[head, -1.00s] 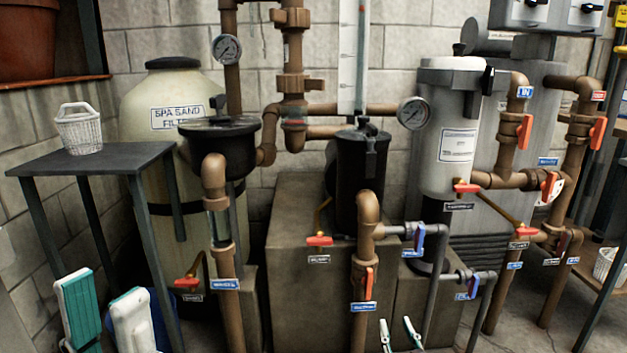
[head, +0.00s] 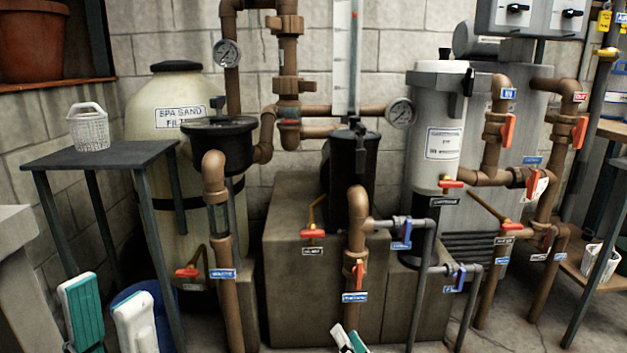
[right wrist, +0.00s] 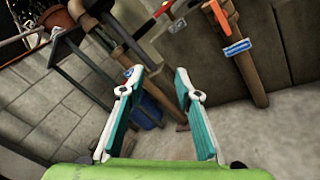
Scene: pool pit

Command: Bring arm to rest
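My left gripper (head: 107,295) is at the lower left of the head view, its two white and teal fingers apart with nothing between them. It appears in front of the small dark table's legs. My right gripper (head: 346,332) shows only as fingertips at the bottom edge of the head view. In the right wrist view, my right gripper (right wrist: 158,73) has its white and teal fingers spread wide and empty, above the concrete floor. The rest of the right arm is hidden.
A dark table (head: 100,156) holding a white basket (head: 88,128) stands at left, with a blue bucket (head: 150,300) below. Brown pipes with red valve handles, a sand filter (head: 165,90) and a grey cartridge filter (head: 436,130) fill the back. Floor is visible at lower right.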

